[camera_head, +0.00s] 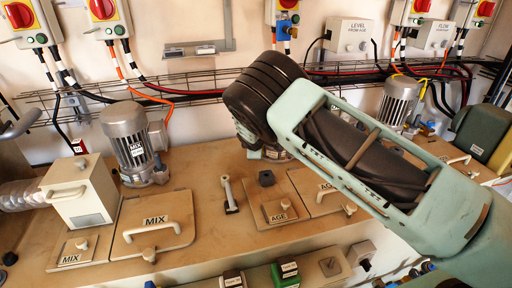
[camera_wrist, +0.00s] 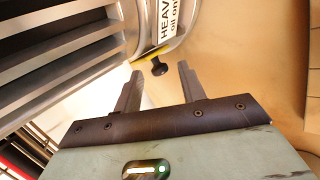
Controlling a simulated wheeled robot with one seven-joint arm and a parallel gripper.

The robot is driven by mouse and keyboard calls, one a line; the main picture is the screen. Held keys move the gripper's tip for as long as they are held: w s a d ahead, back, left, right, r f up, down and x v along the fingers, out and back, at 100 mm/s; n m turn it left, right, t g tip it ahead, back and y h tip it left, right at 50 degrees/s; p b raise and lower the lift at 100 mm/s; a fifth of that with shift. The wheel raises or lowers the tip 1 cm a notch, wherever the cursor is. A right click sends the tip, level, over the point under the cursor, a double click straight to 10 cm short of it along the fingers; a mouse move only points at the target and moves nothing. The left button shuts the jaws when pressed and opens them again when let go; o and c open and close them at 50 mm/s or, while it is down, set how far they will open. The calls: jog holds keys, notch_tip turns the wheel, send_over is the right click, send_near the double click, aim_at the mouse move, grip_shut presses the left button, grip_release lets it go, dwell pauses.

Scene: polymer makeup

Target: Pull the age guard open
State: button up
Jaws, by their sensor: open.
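Two tan panels labelled AGE lie on the bench in the head view. I cannot tell which is the guard. In the wrist view my gripper (camera_wrist: 156,88) is open, with nothing between its fingers. In the head view my arm's dark wrist covers the gripper.
A grey finned motor housing (camera_wrist: 60,55) with a HEAVY-type label (camera_wrist: 166,18) is close to the left finger. A MIX panel with a handle (camera_head: 152,225), a MIX motor (camera_head: 128,140) and an upright pale lever (camera_head: 229,195) stand to the left. Cables run along the wall.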

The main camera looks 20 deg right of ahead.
jog(key=shift+f, duration=0.1)
grip_shut()
jog(key=shift+f+b, duration=0.1)
jog(key=shift+b, duration=0.35)
jog(key=shift+w+a+f+m+h+b, duration=0.2)
jog(key=shift+m+h+b, duration=0.3)
jog(key=shift+b, duration=0.4)
jog(key=m+b, duration=0.1)
jog(key=b, duration=0.1)
jog(key=a+m+g+h+b, duration=0.1)
jog(key=shift+w+b, duration=0.4)
jog(key=m+h+b, duration=0.1)
jog(key=w+m+g+b, duration=0.1)
jog(key=m+b, duration=0.1)
jog(key=shift+a+r+g+h, duration=0.2)
jog(key=shift+a+g+h, duration=0.1)
jog(key=shift+a+h, duration=0.1)
jog(key=shift+w+a+m+g+h+b, duration=0.15)
jog(key=shift+w+m+g+h+b, duration=0.2)
jog(key=shift+m+g+b, duration=0.45)
jog(key=shift+w+a+r+m+h+b, duration=0.15)
jog(key=shift+w+m+h+b, duration=0.25)
jog(key=shift+m, duration=0.4)
